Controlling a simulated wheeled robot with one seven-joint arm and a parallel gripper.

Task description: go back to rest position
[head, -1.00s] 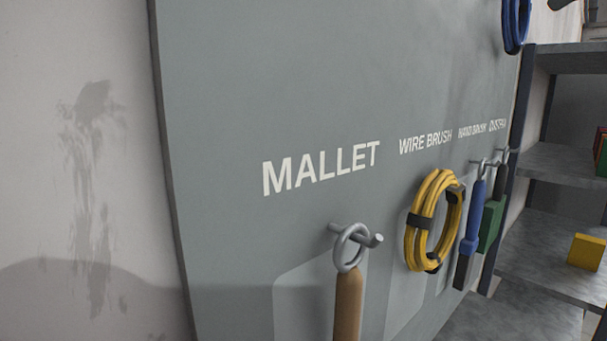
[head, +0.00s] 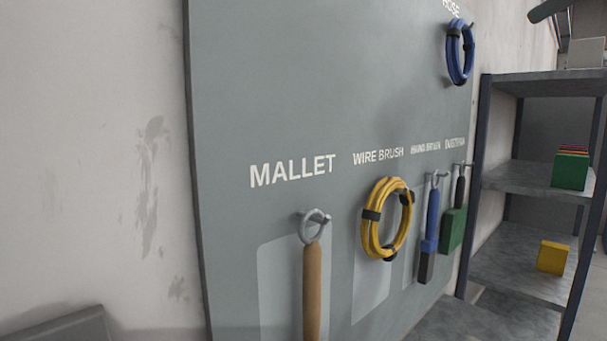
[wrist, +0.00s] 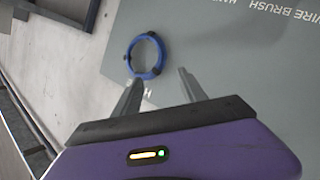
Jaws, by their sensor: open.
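My gripper (wrist: 158,88) shows only in the wrist view. Its two grey fingers are apart, with nothing between them. Beyond the fingertips a blue coiled hose (wrist: 146,38) hangs against the grey board (wrist: 230,62); a gap seems to separate it from the fingers, though the distance is hard to tell. In the head view my gripper is out of sight. There the blue hose (head: 454,62) hangs high on the board's right side, under a partly cut-off label.
A wooden-handled tool (head: 312,285) hangs under MALLET and a yellow coil (head: 369,235) under WIRE BRUSH. A blue brush (head: 432,215) and a green dustpan (head: 453,230) hang further right. Grey shelves (head: 540,180) hold a green box (head: 570,170) and a yellow box (head: 552,257).

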